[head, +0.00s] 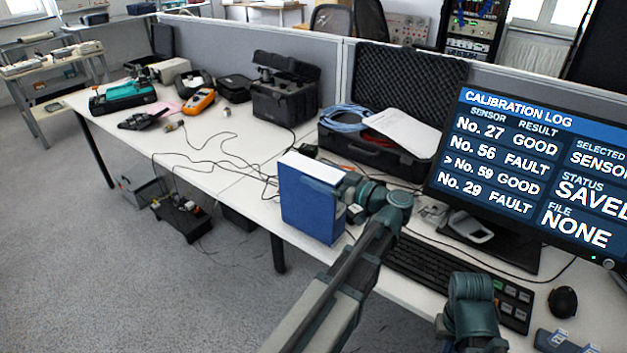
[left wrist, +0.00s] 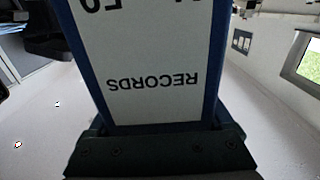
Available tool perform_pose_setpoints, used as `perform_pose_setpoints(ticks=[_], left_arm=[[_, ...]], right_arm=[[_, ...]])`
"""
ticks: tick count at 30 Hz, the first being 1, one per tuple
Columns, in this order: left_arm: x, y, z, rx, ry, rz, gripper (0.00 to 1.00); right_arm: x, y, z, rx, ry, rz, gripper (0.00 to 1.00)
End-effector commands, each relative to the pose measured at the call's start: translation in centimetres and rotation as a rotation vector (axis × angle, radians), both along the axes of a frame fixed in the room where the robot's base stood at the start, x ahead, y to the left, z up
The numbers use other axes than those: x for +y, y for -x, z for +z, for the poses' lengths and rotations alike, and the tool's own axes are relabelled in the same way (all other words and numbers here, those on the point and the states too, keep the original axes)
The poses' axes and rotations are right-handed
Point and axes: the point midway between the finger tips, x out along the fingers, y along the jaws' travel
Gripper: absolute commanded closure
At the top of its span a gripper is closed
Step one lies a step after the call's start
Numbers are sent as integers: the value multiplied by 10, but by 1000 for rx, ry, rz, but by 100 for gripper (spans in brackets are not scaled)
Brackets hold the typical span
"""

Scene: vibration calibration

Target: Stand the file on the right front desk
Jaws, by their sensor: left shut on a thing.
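The file is a blue binder (head: 308,208) with a white top, upright at the front edge of the desk (head: 217,180) in the head view. My left gripper (head: 347,186) is shut on it from its right side. I cannot tell whether its lower edge touches the desk. In the left wrist view the file's white label (left wrist: 150,60) reads RECORDS upside down and fills the middle. A dark jaw (left wrist: 160,152) crosses its near end. A teal arm part of mine shows at the bottom right of the head view, but no right gripper fingers show.
A monitor (head: 535,165) reads CALIBRATION LOG, FILE NONE. A keyboard (head: 455,277), a mouse (head: 562,302) and small blue items (head: 562,340) lie right of my left arm. An open black case (head: 375,153) stands behind the file. Loose cables cross the desk to its left.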

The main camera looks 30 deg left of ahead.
Motion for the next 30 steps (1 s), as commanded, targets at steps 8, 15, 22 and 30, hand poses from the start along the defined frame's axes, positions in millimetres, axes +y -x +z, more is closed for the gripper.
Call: perform_pose_setpoints(ticks=[8, 15, 22, 30], left_arm=[[-6, 1, -5, 0, -3, 1, 100], [-5, 1, -8, 0, 0, 1, 4], [-5, 1, -8, 0, 0, 1, 0], [-31, 2, -6, 0, 0, -3, 0]], right_arm=[[0, 0, -6, 0, 0, 0, 100], [0, 0, -8, 0, 0, 0, 100], [0, 0, -8, 0, 0, 0, 100], [0, 0, -6, 0, 0, 0, 100]])
